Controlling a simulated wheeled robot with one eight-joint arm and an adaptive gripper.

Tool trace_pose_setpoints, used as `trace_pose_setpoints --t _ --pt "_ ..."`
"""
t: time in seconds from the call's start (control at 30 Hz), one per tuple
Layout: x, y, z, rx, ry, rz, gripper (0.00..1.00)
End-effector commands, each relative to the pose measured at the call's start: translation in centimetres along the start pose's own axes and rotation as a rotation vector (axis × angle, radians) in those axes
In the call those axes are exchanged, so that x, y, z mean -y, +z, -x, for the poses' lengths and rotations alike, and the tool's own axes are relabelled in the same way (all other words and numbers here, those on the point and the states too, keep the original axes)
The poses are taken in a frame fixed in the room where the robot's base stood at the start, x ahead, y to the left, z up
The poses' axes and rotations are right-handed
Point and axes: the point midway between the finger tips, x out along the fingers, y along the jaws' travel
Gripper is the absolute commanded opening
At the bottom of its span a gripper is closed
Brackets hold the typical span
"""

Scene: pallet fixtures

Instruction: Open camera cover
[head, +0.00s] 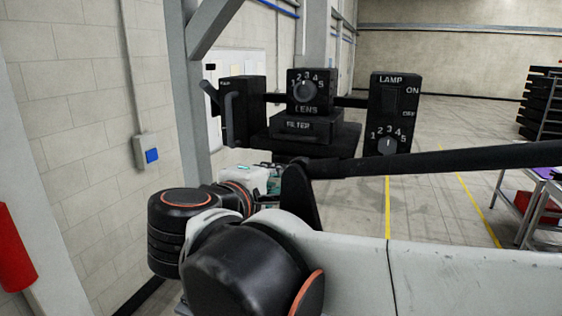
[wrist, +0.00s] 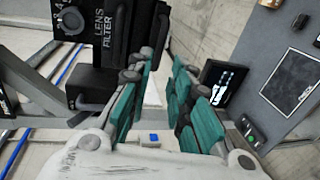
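The black camera fixture stands ahead in the head view. Its middle box (head: 307,92) has a LENS dial, with a FILTER block (head: 300,127) below. A LAMP box (head: 390,112) with a switch and dial is at the right. A box (head: 243,110) with an upright lever (head: 230,118) is at the left. I cannot tell which part is the cover. My gripper (wrist: 163,88) is open and empty in the wrist view, teal pads apart, near the fixture's LENS and FILTER face (wrist: 104,36). In the head view my arm partly hides it, below the fixture.
A grey post (head: 190,90) stands left of the fixture, near a block wall with a blue-button box (head: 148,152). A black rack (head: 541,105) and a table (head: 516,205) stand at the right. A dark screen (wrist: 222,80) shows beyond my fingers in the wrist view.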

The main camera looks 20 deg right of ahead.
Motion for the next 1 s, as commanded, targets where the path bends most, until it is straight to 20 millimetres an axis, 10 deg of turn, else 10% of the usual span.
trace_pose_setpoints --t 0.6,1.0 --pt "0.0 0.2 -10.4 0.005 -0.002 -0.002 0.2" --pt "0.1 0.1 -12.9 0.001 -0.002 -0.002 0.2"
